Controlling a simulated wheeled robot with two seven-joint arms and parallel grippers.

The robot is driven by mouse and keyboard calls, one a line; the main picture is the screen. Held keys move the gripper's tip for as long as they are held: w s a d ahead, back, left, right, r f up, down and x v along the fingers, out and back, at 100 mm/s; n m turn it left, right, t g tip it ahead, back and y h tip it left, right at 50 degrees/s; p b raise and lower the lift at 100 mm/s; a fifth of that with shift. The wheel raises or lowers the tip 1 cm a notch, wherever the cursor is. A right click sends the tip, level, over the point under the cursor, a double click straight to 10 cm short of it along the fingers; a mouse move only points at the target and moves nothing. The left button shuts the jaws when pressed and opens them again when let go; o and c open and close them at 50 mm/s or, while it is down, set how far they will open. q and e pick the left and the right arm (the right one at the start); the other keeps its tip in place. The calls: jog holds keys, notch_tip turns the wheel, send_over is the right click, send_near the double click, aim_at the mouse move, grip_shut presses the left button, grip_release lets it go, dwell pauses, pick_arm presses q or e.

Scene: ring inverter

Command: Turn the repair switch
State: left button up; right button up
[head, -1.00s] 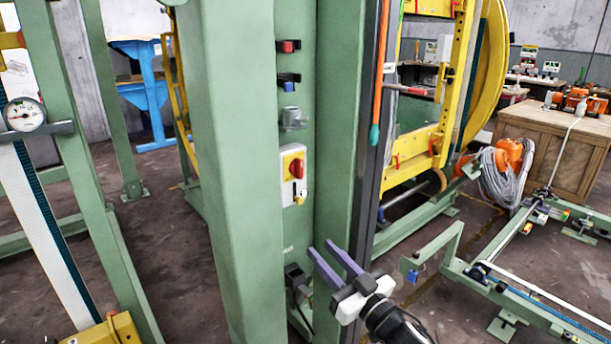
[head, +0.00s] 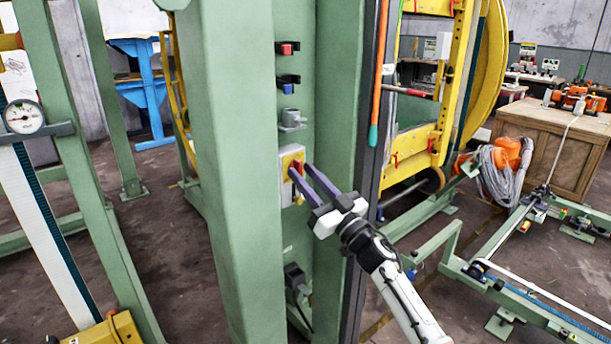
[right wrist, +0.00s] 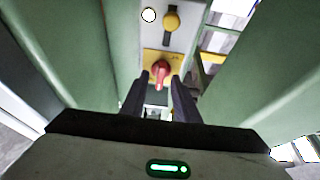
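The repair switch is a red knob on a yellow plate (head: 288,158), set on a grey box on the green frame in the head view. My right gripper (head: 300,169) is at this box, its two fingers apart and partly covering the knob. In the right wrist view the red knob (right wrist: 160,71) shows in the gap between the open fingertips (right wrist: 160,80). I cannot tell whether the fingers touch the knob. My left gripper is not in view.
A yellow knob (right wrist: 172,22) sits on the same box in the right wrist view. Green columns (head: 340,110) stand close on both sides of the switch. A grey fitting (head: 292,119) is above it and a dark socket (head: 295,275) below.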

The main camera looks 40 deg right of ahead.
grip_shut()
